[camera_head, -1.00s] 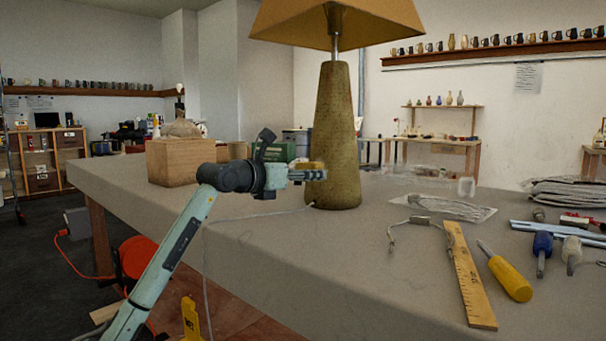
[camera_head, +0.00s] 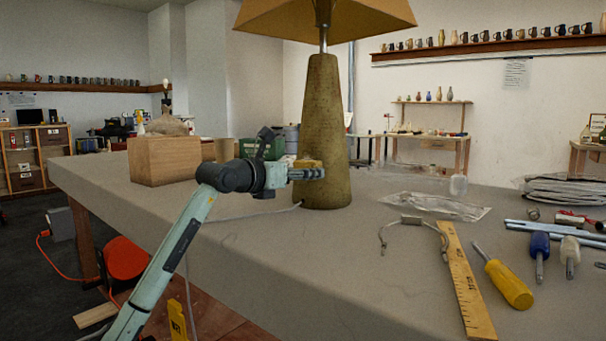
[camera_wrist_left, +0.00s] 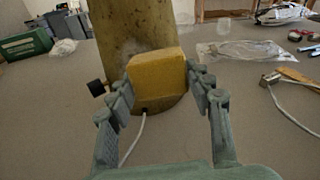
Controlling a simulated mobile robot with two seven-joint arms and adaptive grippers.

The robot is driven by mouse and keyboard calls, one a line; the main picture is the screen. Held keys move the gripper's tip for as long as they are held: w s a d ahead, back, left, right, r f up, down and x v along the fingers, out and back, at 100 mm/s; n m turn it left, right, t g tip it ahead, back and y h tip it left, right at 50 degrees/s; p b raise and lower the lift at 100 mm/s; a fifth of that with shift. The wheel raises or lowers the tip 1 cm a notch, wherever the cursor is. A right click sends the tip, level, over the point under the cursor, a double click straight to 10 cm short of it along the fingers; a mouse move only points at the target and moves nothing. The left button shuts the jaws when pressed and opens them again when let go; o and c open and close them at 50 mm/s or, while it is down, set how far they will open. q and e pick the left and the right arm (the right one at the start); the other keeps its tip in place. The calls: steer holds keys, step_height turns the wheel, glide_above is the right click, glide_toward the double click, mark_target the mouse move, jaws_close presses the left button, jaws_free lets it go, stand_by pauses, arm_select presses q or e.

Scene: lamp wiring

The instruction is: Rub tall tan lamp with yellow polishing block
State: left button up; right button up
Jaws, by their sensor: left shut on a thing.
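The tall tan lamp (camera_head: 325,130) stands upright on the table, with a tan shade (camera_head: 325,18) on a metal stem. Its lower body also fills the upper middle of the left wrist view (camera_wrist_left: 122,38). My left gripper (camera_head: 312,172) is at the lamp's lower left side, shut on the yellow polishing block (camera_wrist_left: 158,72). The block, seen also in the head view (camera_head: 307,163), is in front of the lamp body in the wrist view; I cannot tell whether it touches. A pale cord (camera_wrist_left: 133,140) runs from the lamp's base. My right gripper is not in view.
A wooden box (camera_head: 165,160) stands left on the grey table (camera_head: 270,265). To the right lie a plastic bag (camera_head: 435,206), a ruler (camera_head: 465,280), a yellow screwdriver (camera_head: 508,283) and other tools. The table's front middle is clear.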

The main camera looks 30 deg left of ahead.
arm_select(q)
steer(key=shift+w+d+p, duration=0.1)
steer(key=shift+w+p, duration=0.3)
steer(key=shift+w, duration=0.55)
steer(key=shift+f, duration=0.1)
steer(key=a, duration=0.7)
steer(key=shift+w, duration=0.25)
